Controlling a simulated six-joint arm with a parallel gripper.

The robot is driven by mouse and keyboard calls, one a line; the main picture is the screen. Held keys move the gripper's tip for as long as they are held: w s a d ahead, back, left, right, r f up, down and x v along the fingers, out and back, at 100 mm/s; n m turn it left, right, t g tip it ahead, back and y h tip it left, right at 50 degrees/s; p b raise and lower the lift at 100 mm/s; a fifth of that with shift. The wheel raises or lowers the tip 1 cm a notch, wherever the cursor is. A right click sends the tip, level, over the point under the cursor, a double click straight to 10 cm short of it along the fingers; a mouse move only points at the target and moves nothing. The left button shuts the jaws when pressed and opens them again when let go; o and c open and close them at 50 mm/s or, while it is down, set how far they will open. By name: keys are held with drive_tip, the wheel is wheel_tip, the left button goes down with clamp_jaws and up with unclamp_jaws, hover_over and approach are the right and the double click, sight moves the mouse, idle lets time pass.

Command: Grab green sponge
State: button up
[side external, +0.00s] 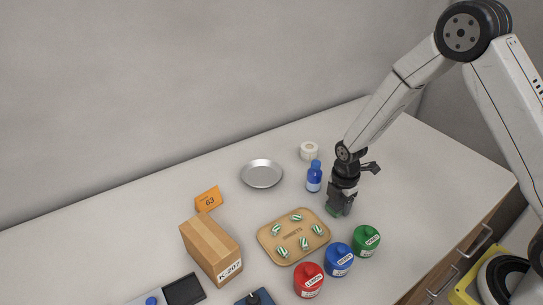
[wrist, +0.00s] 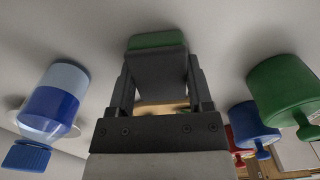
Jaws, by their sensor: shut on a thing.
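The green sponge (side external: 331,210) is low at the tips of my gripper (side external: 341,203), on the counter's right half, right of the tray. In the wrist view the sponge (wrist: 157,40) shows as a green strip above a dark grey face between the two fingers. My gripper (wrist: 158,78) points down and is shut on the sponge. Most of the sponge is hidden by the fingers in the side view. I cannot tell whether it still touches the counter.
A blue bottle (side external: 314,177) stands close left of my gripper, with a white roll (side external: 309,151) behind. Green (side external: 366,241), blue (side external: 338,260) and red (side external: 309,280) jars stand in front. A tan tray (side external: 267,238) holds several striped sweets. The counter's right side is clear.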

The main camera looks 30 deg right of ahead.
drive_tip(key=shift+r, duration=0.1)
drive_tip(key=shift+r, duration=1.05)
drive_tip(key=s+r, duration=1)
drive_tip(key=s, duration=0.4)
drive_tip(key=shift+r, duration=0.35)
drive_tip(key=shift+w, duration=0.1)
